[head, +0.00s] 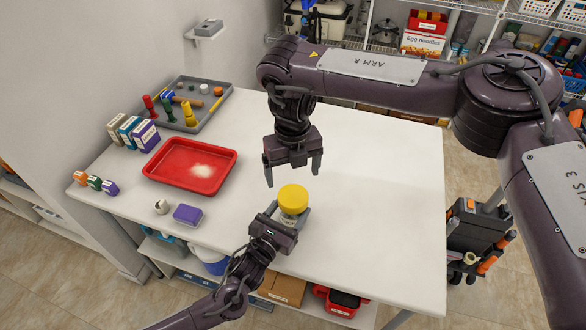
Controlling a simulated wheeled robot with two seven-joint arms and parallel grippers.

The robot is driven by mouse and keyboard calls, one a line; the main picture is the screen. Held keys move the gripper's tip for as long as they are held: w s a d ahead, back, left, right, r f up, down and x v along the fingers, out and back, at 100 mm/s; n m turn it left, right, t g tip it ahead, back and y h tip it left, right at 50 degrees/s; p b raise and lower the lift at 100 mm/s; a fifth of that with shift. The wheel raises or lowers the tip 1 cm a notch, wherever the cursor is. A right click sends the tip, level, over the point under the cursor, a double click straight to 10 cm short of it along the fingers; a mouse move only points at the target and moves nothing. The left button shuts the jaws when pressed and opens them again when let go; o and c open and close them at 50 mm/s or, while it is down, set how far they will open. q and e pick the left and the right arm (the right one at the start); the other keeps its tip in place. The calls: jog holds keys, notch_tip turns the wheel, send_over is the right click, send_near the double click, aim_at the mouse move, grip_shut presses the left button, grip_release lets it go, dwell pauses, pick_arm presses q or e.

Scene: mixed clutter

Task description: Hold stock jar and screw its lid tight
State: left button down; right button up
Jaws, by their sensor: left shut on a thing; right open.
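The stock jar (291,214) stands on the white table near its front edge, with a yellow lid (293,198) on top. Whether the lid's threads are engaged cannot be seen. My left gripper (286,219) reaches in from the lower left and is shut on the jar below the lid. The gripper hides part of the jar's body. My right gripper (293,178) hangs above and just behind the lid, pointing down. Its fingers are open and empty, and appear apart from the lid.
A red tray (160,188) with pale powder lies on the left of the white table (390,220). A grey tray (218,107) with coloured tools is behind it. Small boxes (144,136), a purple block (187,214) and a white round item (161,207) are nearby. The table's right side is clear.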

aim_at(293, 195)
jog(key=shift+r+n, duration=0.1)
jog(key=shift+n, duration=0.7)
jog(key=shift+f, duration=4)
jog(key=shift+c, duration=0.5)
jog(key=c, duration=0.9)
